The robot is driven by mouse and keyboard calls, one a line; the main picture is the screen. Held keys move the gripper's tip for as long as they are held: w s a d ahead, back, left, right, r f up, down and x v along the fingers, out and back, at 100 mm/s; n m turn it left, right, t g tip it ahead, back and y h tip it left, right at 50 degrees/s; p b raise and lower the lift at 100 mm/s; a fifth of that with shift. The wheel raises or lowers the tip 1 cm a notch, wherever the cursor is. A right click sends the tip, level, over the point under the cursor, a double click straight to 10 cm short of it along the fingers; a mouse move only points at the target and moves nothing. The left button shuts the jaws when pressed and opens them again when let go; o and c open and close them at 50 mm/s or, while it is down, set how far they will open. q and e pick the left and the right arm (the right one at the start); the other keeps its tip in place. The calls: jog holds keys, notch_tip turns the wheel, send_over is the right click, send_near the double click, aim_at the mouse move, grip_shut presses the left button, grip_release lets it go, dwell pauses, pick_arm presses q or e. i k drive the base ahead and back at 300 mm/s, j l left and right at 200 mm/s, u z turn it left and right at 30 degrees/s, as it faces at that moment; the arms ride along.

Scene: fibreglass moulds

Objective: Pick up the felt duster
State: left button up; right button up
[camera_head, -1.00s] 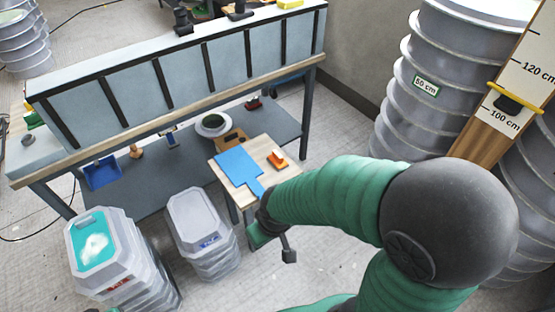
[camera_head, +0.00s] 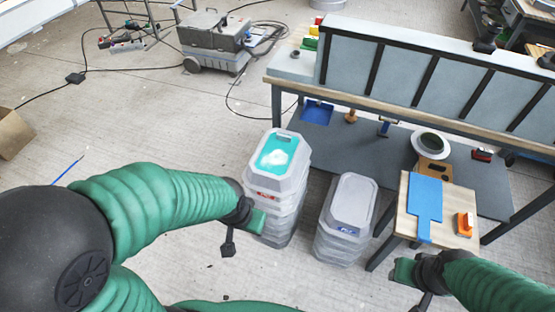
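An orange block with a raised grip (camera_head: 464,224), which looks like the felt duster, sits on the right of a small wooden table (camera_head: 408,222). A flat blue paddle-shaped piece (camera_head: 425,197) lies left of it, apart. My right gripper (camera_head: 410,290) is low, in front of the small table and left of its own arm. Its fingers look apart, with nothing seen between them; the bottom edge cuts part of it off. My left gripper (camera_head: 243,236) is open and empty, in front of the teal-topped bin stack, far left of the orange block.
Stacked grey bins, one with a teal lid (camera_head: 278,153) and one plain (camera_head: 350,198), stand left of the small table. A workbench (camera_head: 400,107) with a lower shelf (camera_head: 390,157) stands behind. A wheeled grey case (camera_head: 213,38) and cables lie at the back.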

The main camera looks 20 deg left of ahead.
aim_at(463, 223)
jog(key=i+l+u, duration=0.1)
jog(key=l, duration=0.3)
jog(key=i+l+u, duration=0.1)
jog(key=i+l, duration=0.15)
jog(key=l, duration=0.15)
jog(key=i+l, duration=0.15)
jog(key=l, duration=0.25)
jog(key=i+l+u, duration=0.15)
jog(key=l, duration=0.25)
jog(key=i+l+u, duration=0.1)
jog(key=l, duration=0.3)
